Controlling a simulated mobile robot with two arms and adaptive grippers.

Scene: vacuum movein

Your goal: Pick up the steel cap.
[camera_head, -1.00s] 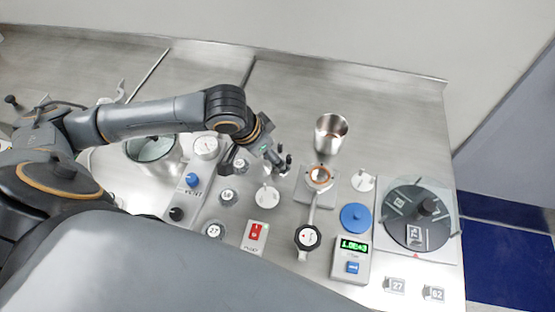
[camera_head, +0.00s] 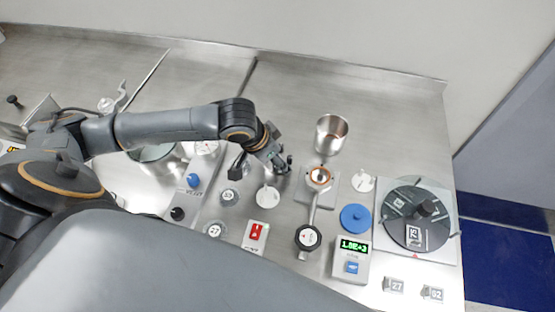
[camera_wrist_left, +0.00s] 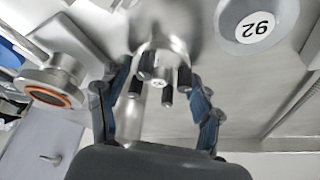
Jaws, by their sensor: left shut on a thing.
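My left gripper (camera_head: 283,165) reaches in from the left over the bench in the head view, just left of the metal port with a copper-coloured ring (camera_head: 319,177). In the wrist view my left gripper (camera_wrist_left: 163,82) is shut on a shiny steel piece, which I take for the steel cap (camera_wrist_left: 162,44). The fingers hide part of it, and in the head view the hand mostly covers it. I cannot tell whether it touches the bench. The port with its copper-coloured ring also shows in the wrist view (camera_wrist_left: 50,94), apart from the fingers. My right gripper is not in view.
A steel cup (camera_head: 331,133) stands behind the port. A blue disc (camera_head: 355,217), a digital readout box (camera_head: 353,256) and a dark turntable (camera_head: 417,217) are to the right. A round piece labelled 92 (camera_wrist_left: 257,20) lies near the fingers. The back of the bench is clear.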

